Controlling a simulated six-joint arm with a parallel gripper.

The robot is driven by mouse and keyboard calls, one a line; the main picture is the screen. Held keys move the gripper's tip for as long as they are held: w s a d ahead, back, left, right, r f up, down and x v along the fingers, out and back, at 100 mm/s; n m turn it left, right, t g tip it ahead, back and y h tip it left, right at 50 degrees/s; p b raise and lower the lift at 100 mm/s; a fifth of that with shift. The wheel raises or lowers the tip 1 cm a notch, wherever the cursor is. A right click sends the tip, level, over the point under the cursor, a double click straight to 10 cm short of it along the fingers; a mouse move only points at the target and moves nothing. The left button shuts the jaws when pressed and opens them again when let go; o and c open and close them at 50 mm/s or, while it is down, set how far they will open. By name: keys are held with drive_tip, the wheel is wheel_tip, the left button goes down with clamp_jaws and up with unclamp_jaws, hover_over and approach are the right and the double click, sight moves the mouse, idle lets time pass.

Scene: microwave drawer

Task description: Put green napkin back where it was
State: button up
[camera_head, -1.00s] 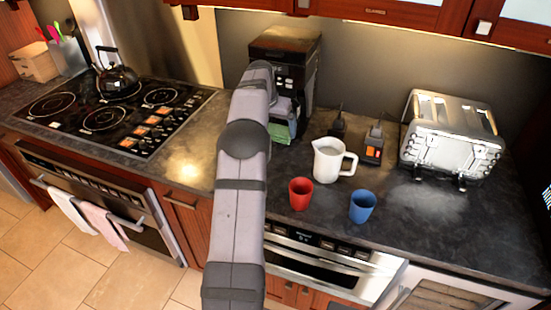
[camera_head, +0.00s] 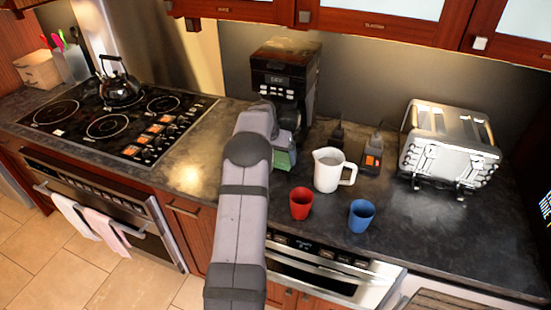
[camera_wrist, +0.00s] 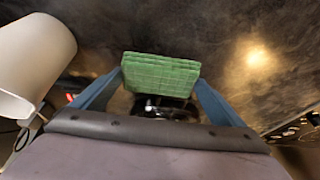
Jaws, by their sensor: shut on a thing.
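The green napkin (camera_wrist: 160,75) is a folded, layered square. In the wrist view it sits between the two blue fingers of my gripper (camera_wrist: 160,88), which is shut on it. In the head view the napkin (camera_head: 284,160) shows as a small green patch at the end of my arm, in front of the coffee maker (camera_head: 283,85) and left of the white pitcher. My arm hides most of my gripper in the head view. I cannot tell how high the napkin is above the counter.
The white pitcher (camera_head: 327,172), red cup (camera_head: 301,203) and blue cup (camera_head: 361,215) stand right of my arm. Two small dark items (camera_head: 372,155) and a toaster (camera_head: 450,145) are farther right. Counter is bare between my arm and the stove (camera_head: 120,120).

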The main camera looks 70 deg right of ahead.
drive_tip(key=shift+f+p, duration=0.35)
drive_tip(key=shift+f, duration=0.8)
drive_tip(key=shift+f, duration=0.1)
drive_tip(key=o, duration=0.9)
drive_tip(key=shift+r, duration=0.2)
drive_tip(key=b+v, duration=0.5)
drive_tip(key=v, duration=0.7)
